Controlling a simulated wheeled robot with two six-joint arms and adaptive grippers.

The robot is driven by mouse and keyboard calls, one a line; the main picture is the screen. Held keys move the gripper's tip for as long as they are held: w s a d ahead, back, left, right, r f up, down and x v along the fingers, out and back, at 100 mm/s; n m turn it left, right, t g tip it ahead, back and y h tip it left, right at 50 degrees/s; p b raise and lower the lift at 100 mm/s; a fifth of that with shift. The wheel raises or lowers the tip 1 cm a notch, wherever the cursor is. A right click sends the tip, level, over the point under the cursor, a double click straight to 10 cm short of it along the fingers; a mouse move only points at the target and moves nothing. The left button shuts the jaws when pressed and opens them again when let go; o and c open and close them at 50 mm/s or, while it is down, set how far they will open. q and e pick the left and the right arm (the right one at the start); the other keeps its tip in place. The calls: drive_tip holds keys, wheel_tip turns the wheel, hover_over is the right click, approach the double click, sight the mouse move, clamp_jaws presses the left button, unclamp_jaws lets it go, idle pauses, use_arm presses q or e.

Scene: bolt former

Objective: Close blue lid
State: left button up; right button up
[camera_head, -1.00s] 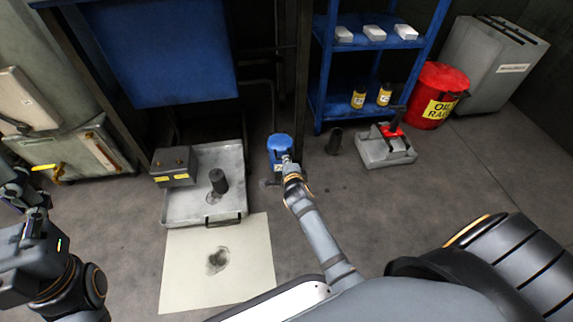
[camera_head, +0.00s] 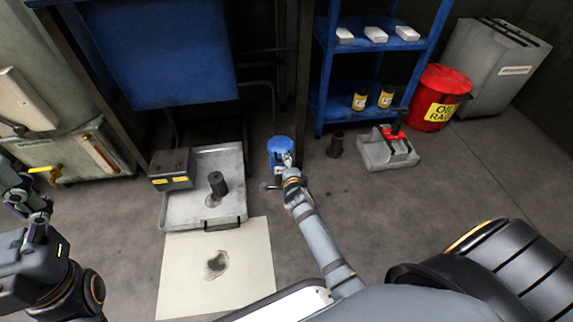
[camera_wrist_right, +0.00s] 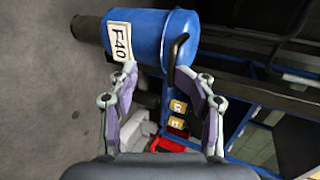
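A blue canister (camera_head: 281,149) stands on the floor near the middle of the head view. In the right wrist view it shows as a blue cylinder (camera_wrist_right: 168,38) with a white "F-40" label and a black bent handle (camera_wrist_right: 176,55). My right gripper (camera_head: 287,162) is at the canister in the head view. Its two fingers (camera_wrist_right: 160,85) are spread, with the handle near the right finger; contact cannot be told. My left gripper (camera_head: 28,205) is at the far left, away from the canister; its finger opening is unclear.
A large blue panel (camera_head: 160,55) is at the upper left. A metal tray (camera_head: 174,212) holding a grey box and a dark cylinder is left of the canister. A blue shelf (camera_head: 318,105), a red-and-grey device (camera_head: 385,152) and a red bin (camera_head: 432,85) stand right.

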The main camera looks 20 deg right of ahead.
drive_tip(key=shift+s+f, duration=0.3)
drive_tip(key=shift+f, duration=0.15)
wheel_tip(320, 180, up, 11)
drive_tip(key=shift+w, duration=0.2)
